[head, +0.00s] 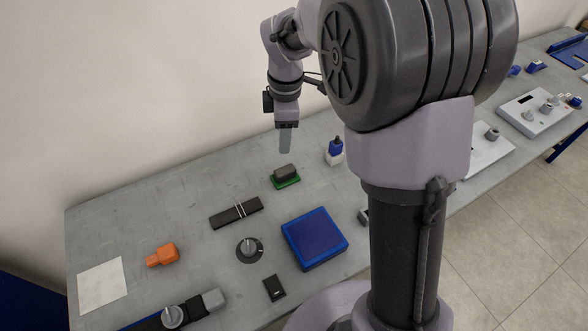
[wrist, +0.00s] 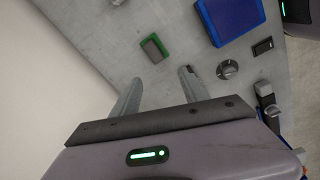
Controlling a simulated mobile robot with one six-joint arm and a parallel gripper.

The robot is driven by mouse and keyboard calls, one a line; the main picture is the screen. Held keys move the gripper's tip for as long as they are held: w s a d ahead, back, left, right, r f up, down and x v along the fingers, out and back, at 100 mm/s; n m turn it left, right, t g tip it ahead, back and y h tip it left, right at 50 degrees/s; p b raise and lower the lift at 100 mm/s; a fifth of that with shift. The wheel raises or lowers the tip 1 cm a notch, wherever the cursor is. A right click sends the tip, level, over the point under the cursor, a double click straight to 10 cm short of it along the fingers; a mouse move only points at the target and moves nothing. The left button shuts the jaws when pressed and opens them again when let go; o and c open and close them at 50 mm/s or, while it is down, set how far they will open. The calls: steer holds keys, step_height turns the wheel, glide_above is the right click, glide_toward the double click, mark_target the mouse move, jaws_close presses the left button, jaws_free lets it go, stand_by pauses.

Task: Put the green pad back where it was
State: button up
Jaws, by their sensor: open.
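The green pad (head: 287,184) lies on the grey table near the wall, with a dark grey block (head: 286,171) on top of it. In the wrist view the green pad (wrist: 144,44) shows as a green edge around the grey block (wrist: 155,49). My gripper (head: 285,152) is above the table, over the far side of the block and apart from it. In the wrist view my gripper (wrist: 160,80) has its two fingers spread, with nothing between them.
A blue square box (head: 314,236), a round knob (head: 249,249), a black banded bar (head: 236,213), a black switch (head: 274,288), an orange block (head: 162,254) and a white sheet (head: 102,285) lie around. A blue-and-white item (head: 335,152) stands right of the pad. Bare table lies left of the pad.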

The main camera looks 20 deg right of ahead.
steer(key=s+a+r+m+t, duration=0.2)
steer(key=s+r+m, duration=0.75)
steer(key=s, duration=0.25)
steer(key=s+a+m+t+y, duration=0.1)
steer(key=s+m+t, duration=0.1)
steer(key=s+m, duration=0.8)
steer(key=s+r, duration=0.1)
steer(key=s, duration=0.2)
steer(key=shift+m+t+y, duration=0.3)
steer(key=shift+m+t, duration=0.05)
steer(key=shift+t, duration=0.05)
